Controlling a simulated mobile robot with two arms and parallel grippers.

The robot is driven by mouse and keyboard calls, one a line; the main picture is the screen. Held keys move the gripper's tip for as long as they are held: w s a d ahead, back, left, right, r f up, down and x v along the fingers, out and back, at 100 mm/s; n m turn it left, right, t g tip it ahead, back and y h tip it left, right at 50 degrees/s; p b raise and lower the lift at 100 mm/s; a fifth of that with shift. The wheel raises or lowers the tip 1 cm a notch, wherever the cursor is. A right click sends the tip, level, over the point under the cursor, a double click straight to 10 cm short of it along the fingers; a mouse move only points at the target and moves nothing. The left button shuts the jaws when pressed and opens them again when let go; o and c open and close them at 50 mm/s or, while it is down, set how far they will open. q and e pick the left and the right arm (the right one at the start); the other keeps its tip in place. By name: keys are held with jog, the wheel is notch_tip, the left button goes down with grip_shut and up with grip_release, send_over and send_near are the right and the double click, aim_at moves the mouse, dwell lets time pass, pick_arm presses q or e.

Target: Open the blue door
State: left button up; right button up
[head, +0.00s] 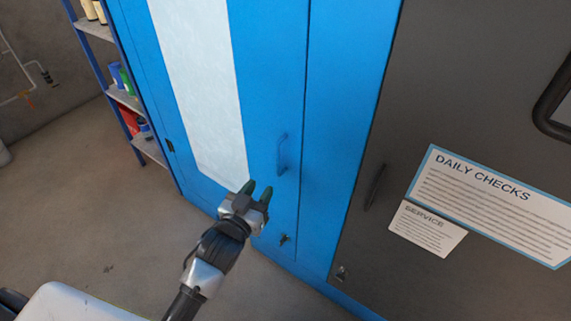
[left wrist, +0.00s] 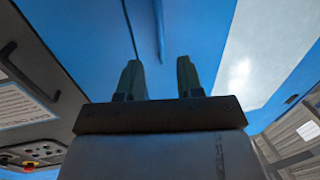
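The blue door (head: 262,100) has a tall pale panel (head: 200,80) and stands closed in its blue frame. Its blue bar handle (head: 282,153) is on the right part of the door. A small latch or key (head: 285,239) sits below the handle. My left gripper (head: 257,191) is open and empty, in front of the door, below and left of the handle in the head view. In the left wrist view, the gripper's two fingers (left wrist: 159,80) are apart, and the handle (left wrist: 159,30) shows ahead between them. The fingers appear clear of the handle. My right gripper is not in view.
Right of the door is a dark grey panel (head: 480,80) with its own dark handle (head: 375,187), a "Daily Checks" sign (head: 490,200) and a "Service" sign (head: 427,228). A shelf rack (head: 125,98) stands at the left. The floor (head: 90,210) before the door is clear.

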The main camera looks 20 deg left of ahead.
aim_at(277, 162)
pick_arm(q)
jog(key=w, duration=0.3)
jog(key=w+d, duration=0.1)
jog(key=w, duration=0.5)
jog(key=shift+d+r+b, duration=0.15)
jog(key=shift+b, duration=0.2)
jog(key=shift+w+d, duration=0.1)
jog(key=shift+w, duration=0.7)
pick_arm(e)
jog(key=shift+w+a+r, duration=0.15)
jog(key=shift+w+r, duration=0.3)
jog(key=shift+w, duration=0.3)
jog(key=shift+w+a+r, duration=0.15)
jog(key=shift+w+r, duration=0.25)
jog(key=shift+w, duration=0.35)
pick_arm(q)
jog(key=shift+c, duration=0.3)
grip_shut()
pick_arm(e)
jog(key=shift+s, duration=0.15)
